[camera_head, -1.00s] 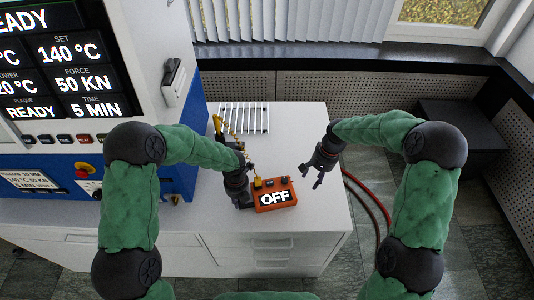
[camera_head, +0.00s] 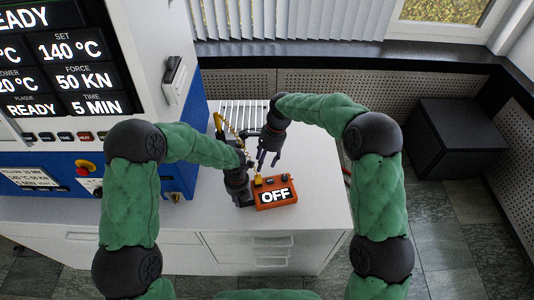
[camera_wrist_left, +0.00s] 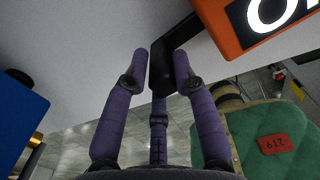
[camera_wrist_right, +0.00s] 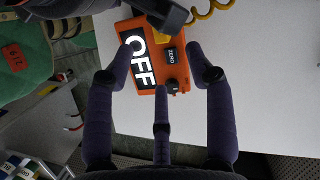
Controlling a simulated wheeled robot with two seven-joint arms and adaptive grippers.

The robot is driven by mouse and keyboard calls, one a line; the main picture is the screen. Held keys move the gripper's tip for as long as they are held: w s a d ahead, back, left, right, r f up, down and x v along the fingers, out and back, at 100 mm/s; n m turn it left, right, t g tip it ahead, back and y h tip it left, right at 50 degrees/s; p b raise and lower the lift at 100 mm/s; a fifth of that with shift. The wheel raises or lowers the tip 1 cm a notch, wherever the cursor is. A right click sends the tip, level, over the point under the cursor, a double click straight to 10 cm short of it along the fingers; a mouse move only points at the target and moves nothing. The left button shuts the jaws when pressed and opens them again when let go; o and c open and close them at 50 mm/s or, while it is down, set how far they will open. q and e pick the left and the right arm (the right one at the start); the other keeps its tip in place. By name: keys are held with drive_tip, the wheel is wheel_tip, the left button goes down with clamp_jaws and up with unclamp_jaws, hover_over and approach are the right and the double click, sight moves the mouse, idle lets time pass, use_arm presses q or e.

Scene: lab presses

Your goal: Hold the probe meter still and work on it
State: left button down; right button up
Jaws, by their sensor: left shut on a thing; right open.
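The orange probe meter (camera_head: 289,188) sits on the white bench top, its display reading OFF. Its black side handle (camera_wrist_left: 187,32) shows in the left wrist view. My left gripper (camera_head: 240,197) is shut on that handle at the meter's left side. My right gripper (camera_head: 268,160) is open and empty, above and behind the meter's back edge, fingers pointing down. In the right wrist view the meter (camera_wrist_right: 180,70) lies beyond the open fingers. A ZERO button (camera_wrist_right: 171,55), a black knob (camera_wrist_right: 173,87) and a yellow plug (camera_wrist_right: 162,36) are on it.
A yellow coiled cable (camera_wrist_right: 205,12) runs from the plug. A white slatted rack (camera_head: 233,111) lies behind on the bench. The blue and white press (camera_head: 178,120) stands at the left. The bench (camera_head: 325,200) is clear right of the meter. A dark box (camera_head: 455,140) stands beyond.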

sight(259, 177)
drive_tip(key=x, duration=0.8)
use_arm(q)
drive_tip(key=shift+w, duration=0.1)
use_arm(e)
clamp_jaws()
idle(0.4)
drive_tip(key=shift+r, duration=1.3)
idle(1.5)
